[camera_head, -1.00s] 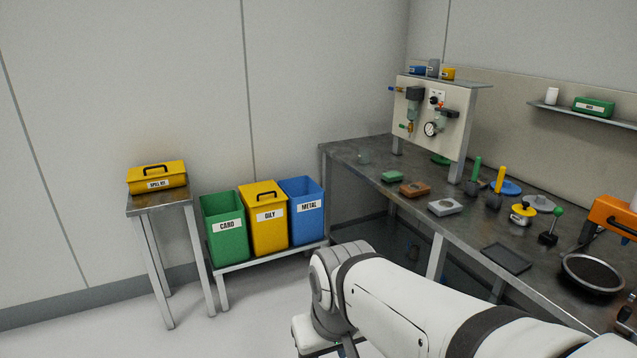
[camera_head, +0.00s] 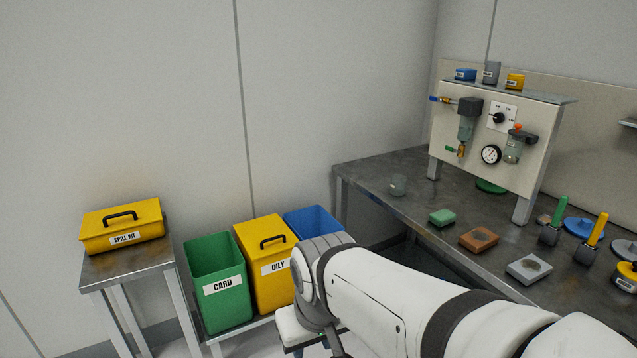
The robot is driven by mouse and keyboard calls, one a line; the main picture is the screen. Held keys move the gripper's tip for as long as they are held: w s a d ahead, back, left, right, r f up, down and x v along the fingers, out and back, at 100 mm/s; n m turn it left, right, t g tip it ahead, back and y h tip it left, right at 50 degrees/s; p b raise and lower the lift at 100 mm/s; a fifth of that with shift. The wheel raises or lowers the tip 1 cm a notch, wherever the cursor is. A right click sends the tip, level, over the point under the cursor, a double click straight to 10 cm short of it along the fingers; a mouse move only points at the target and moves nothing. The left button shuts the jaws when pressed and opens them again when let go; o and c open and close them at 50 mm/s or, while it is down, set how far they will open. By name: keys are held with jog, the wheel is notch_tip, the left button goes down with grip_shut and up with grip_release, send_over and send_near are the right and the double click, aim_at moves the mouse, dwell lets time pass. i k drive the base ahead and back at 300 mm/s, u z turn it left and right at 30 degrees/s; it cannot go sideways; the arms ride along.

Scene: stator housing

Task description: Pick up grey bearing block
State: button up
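A light grey block (camera_head: 529,267) with a round darker patch on its top lies flat on the bench, near the front edge at the right. It looks like the grey bearing block. My white arm shows at the bottom middle, in front of the bench and to the left of the block. My arm is well apart from the block. The fingertips of my gripper are not visible.
A brown block (camera_head: 478,238) and a green block (camera_head: 442,217) lie left of the grey one on the dark bench (camera_head: 375,180). A gauge panel (camera_head: 525,130) stands behind. Green and yellow bins (camera_head: 218,285) and a spill kit (camera_head: 122,226) are at left.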

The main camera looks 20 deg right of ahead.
aim_at(528, 269)
jog(key=i, duration=1.75)
jog(key=z, duration=3.45)
jog(key=i, duration=1)
jog(key=u, duration=0.05)
